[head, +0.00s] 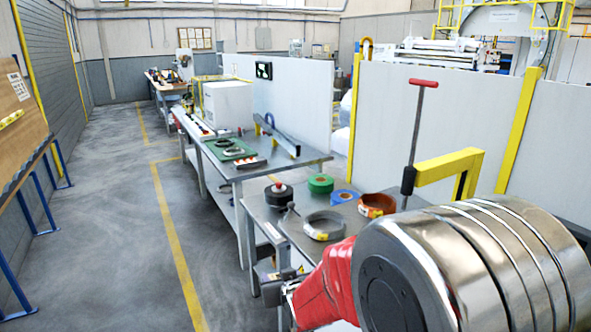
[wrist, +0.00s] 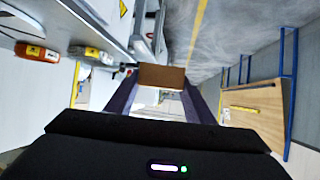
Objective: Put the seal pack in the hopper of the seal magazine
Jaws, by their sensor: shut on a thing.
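A small brown block, which looks like the seal pack (wrist: 162,76), is held between the two fingers of my gripper (wrist: 160,92) in the wrist view. My gripper is shut on it. In the head view my gripper (head: 270,284) is at the left front edge of the near bench, beyond my red sleeve. The pack cannot be made out clearly there. I cannot pick out the seal magazine or its hopper with certainty in either view.
The near bench (head: 268,212) holds a grey coil (head: 324,226), a green roll (head: 321,184), a blue roll (head: 343,196) and a copper-coloured coil (head: 376,205). A red-handled rod (head: 420,115) stands by a yellow bracket (head: 447,166). The aisle floor (head: 120,230) at left is clear.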

